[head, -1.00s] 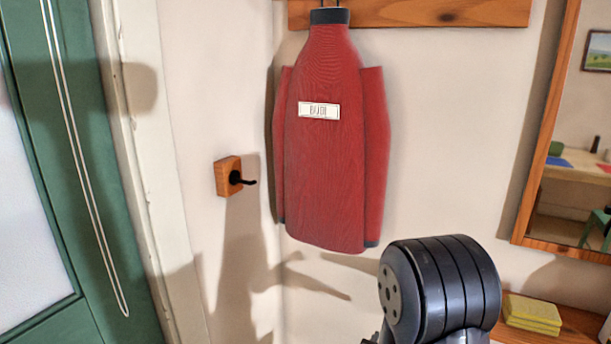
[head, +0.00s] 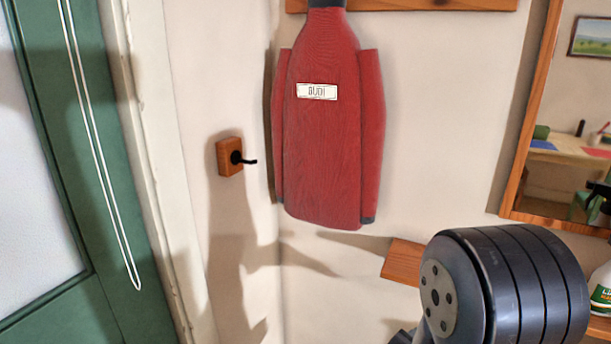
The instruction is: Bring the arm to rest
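My arm shows at the lower right of the head view as a dark, ribbed, rounded joint. The gripper itself is not in view, so whether it is open or holds anything is hidden. The joint stands in front of a wooden shelf (head: 402,262) and covers most of it.
A red garment (head: 325,150) labelled "BUDI" hangs from a wooden rail (head: 440,4). A wooden block with a black hook (head: 230,157) is on the wall beside it. A green door (head: 85,150) is at left. A wood-framed mirror (head: 522,140) and a bottle (head: 602,290) are at right.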

